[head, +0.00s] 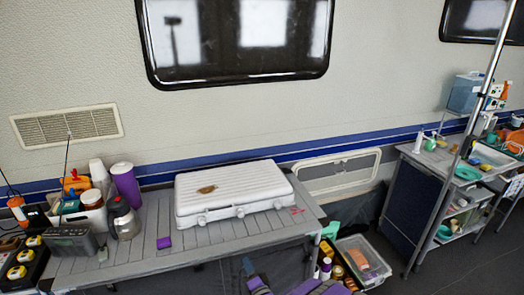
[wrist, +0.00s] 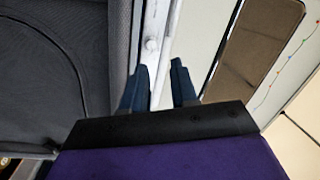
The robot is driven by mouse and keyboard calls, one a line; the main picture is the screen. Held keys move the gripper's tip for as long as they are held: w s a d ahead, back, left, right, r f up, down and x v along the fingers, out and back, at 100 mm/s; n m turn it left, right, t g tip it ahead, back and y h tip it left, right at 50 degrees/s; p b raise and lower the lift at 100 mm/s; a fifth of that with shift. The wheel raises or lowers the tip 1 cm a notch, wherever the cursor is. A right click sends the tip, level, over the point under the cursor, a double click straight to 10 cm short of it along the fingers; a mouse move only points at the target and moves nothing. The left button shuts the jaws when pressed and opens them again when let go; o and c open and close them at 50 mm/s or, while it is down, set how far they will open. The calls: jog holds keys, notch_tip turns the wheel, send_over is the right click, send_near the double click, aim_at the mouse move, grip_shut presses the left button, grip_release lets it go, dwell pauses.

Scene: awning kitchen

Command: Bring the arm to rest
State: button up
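My gripper (wrist: 159,67) shows in the wrist view with its two dark blue fingers apart and nothing between them. Behind the fingers are a pale upright strip, a dark grey fabric surface on the left and a brown panel on the right; I cannot tell how near they are. In the head view, purple and grey parts of my arm show at the bottom edge, in front of the slatted table (head: 150,245).
A closed white case (head: 235,190) lies on the table. Bottles, cups and a purple tumbler (head: 126,184) crowd its left end. A clear bin (head: 362,262) stands on the floor to its right. A metal pole (head: 462,150) stands before a cluttered shelf unit (head: 405,205). Dark floor lies open at lower right.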

jog(key=w+d+r+n+g+h, duration=0.1)
jog(key=w+d+r+g+h, duration=0.1)
jog(key=d, duration=0.5)
jog(key=w+d+r+n+g+h, duration=0.1)
jog(key=w+d+r+n+h, duration=0.1)
jog(key=d, duration=0.4)
jog(key=w+d+r+n+g+h, duration=0.1)
jog(key=w+d+r+g+h, duration=0.15)
jog(key=d, duration=0.45)
jog(key=s+d+r+g+h, duration=0.4)
jog(key=s+d+r+h, duration=0.2)
jog(key=s+d+r, duration=0.65)
jog(key=s+a+r+g, duration=0.1)
jog(key=s+r+g, duration=0.1)
jog(key=s+r, duration=0.35)
jog(key=s+a+r+g, duration=0.1)
jog(key=s+r+g, duration=0.15)
jog(key=s, duration=0.55)
jog(key=s+a+r+n+g+y, duration=0.1)
jog(key=s+a, duration=0.3)
jog(key=s, duration=0.6)
jog(key=s+a+r+n+g+y, duration=0.2)
jog(key=s+a, duration=0.1)
jog(key=s, duration=0.8)
jog(key=s+a+r+n+g+y, duration=0.1)
jog(key=s+a, duration=0.3)
jog(key=s, duration=0.6)
jog(key=shift+s+a+r+n+g+y, duration=0.3)
jog(key=shift+s+r+n+g+y, duration=0.1)
jog(key=shift+r+g, duration=0.35)
